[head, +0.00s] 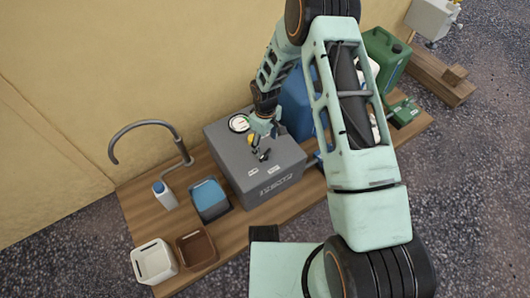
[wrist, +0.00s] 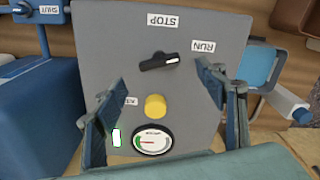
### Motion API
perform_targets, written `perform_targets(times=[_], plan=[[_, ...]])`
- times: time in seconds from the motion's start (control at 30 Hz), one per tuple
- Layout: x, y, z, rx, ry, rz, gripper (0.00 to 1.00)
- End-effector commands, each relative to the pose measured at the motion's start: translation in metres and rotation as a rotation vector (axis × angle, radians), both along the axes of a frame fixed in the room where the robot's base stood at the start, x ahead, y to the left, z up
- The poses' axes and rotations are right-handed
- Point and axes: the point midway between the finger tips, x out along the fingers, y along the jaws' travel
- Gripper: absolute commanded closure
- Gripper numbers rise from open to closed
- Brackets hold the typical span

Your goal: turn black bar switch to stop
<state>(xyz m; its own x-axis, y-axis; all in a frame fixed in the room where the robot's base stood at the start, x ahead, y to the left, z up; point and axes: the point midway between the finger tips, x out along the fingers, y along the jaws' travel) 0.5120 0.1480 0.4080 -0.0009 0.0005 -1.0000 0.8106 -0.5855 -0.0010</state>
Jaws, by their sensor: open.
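The black bar switch (wrist: 158,61) is on the top of a grey box (wrist: 105,35). Its bar lies nearly crosswise in the wrist view, with a white mark at its right end, on the side of the RUN label (wrist: 203,47). The STOP label (wrist: 163,20) is above the switch in that view. My gripper (wrist: 161,76) is open, its two fingers apart on either side of the switch, with nothing between them. Whether the fingertips are level with the bar I cannot tell. In the head view the switch (head: 264,155) is small, just below my gripper (head: 262,127).
A yellow button (wrist: 155,106) and a round gauge (wrist: 153,140) are on the same panel. In the head view, a blue container (head: 297,105) stands behind the box, and a blue-and-grey bin (head: 209,200), a white tub (head: 153,262) and a brown tub (head: 197,249) stand left.

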Motion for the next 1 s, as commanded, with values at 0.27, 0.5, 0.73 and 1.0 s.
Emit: perform_targets(times=[0.27,0.5,0.73,1.0], plan=[[0.0,0.0,-0.049,-0.001,-0.001,-0.002,0.35],[0.0,0.0,-0.06,-0.001,-0.001,-0.002,0.35],[0.0,0.0,-0.06,-0.001,-0.001,-0.002,0.36],[0.0,0.0,-0.059,-0.001,-0.001,-0.002,0.66]])
